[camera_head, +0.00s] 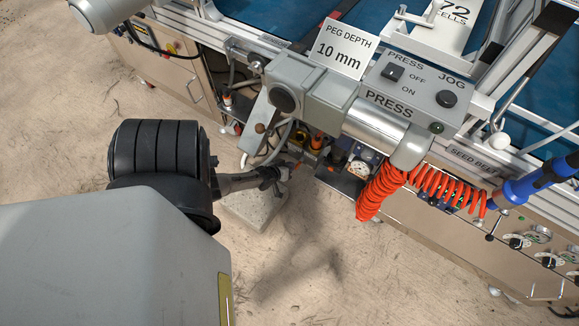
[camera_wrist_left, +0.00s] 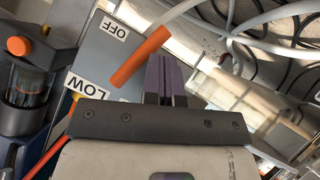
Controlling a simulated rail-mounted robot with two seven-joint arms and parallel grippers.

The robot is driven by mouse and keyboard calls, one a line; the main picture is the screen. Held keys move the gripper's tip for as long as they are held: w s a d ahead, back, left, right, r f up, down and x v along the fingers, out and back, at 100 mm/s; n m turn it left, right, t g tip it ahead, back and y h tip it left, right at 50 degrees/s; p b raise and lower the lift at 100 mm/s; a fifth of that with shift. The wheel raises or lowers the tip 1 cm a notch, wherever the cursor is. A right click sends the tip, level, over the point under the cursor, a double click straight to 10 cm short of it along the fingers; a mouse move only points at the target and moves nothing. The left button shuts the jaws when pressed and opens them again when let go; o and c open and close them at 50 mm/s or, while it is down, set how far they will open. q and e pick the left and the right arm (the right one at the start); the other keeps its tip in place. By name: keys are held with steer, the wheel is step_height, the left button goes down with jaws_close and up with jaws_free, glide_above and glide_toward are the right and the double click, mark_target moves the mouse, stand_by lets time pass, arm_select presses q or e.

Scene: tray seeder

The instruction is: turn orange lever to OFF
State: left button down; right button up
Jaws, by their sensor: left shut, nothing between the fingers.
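The orange lever (camera_wrist_left: 140,57) lies slanted across a grey plate in the left wrist view, one end low left and the other high right. The white OFF label (camera_wrist_left: 114,28) is up and left of it. A second white label (camera_wrist_left: 86,86) sits below, partly cut off by my gripper's body. My left gripper (camera_wrist_left: 166,76) has its fingers together and empty, just right of the lever; whether they touch it I cannot tell. In the head view my left gripper (camera_head: 285,172) reaches beneath the press, and the lever is not clear there. My right gripper is not in view.
A filter bowl with an orange top (camera_wrist_left: 18,46) stands left of the plate. Pale hoses and dark cables (camera_wrist_left: 235,40) run at the right. In the head view, the press control box (camera_head: 415,90), a coiled orange hose (camera_head: 382,188) and a gauge (camera_head: 358,168) crowd the gripper's right.

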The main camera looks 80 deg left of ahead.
arm_select(q)
steer(key=s+d+r+p, duration=0.1)
steer(key=s+p, duration=0.1)
steer(key=s, duration=0.4)
steer(key=s+d+r+p, duration=0.1)
steer(key=s+d+p, duration=0.1)
steer(key=s, duration=0.5)
steer(key=shift+s+d, duration=0.25)
steer(key=shift+s, duration=0.05)
stand_by(0.4)
